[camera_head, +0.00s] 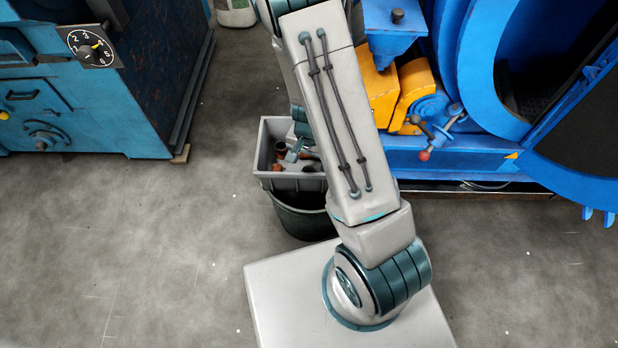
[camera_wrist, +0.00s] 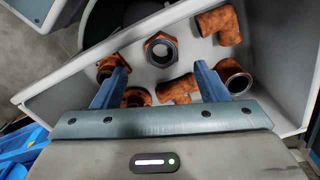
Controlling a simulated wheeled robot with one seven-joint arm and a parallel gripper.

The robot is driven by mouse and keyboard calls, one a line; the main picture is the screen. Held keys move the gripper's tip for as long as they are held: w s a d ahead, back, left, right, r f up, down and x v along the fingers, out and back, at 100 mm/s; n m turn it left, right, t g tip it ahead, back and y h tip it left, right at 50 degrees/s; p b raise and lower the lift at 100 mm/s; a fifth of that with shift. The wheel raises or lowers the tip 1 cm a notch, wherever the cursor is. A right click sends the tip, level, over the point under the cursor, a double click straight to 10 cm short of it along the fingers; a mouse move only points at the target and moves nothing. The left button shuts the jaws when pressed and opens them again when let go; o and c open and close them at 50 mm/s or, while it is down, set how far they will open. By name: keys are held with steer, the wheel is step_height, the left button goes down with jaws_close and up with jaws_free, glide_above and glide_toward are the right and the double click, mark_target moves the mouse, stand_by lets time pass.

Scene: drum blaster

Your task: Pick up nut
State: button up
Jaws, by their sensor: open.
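An orange-brown hexagonal nut (camera_wrist: 147,48) with a wide hole lies in the grey bin (camera_wrist: 85,66), in the upper middle of the wrist view. My gripper (camera_wrist: 160,76) is open, its two blue fingers spread wide, pointing into the bin. The nut shows just beyond and between the fingertips, with nothing held. A second, similar nut-like piece (camera_wrist: 104,66) is partly hidden by the left finger. In the head view, my gripper (camera_head: 297,152) is over the bin (camera_head: 262,152), mostly hidden by my arm, and the nut cannot be made out.
Rusty pipe fittings share the bin: an elbow (camera_wrist: 222,24), a piece (camera_wrist: 234,72) by the right finger, and others between the fingers. The bin walls stand close around. The bin rests on a dark bucket (camera_head: 303,218). Blue machines stand left (camera_head: 95,105) and right (camera_head: 480,150).

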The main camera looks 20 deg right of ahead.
steer(key=shift+w+f+b, duration=0.2)
steer(key=shift+f+b, duration=1.45)
steer(key=shift+f, duration=1.85)
steer(key=shift+r, duration=0.1)
steer(key=c, duration=1.2)
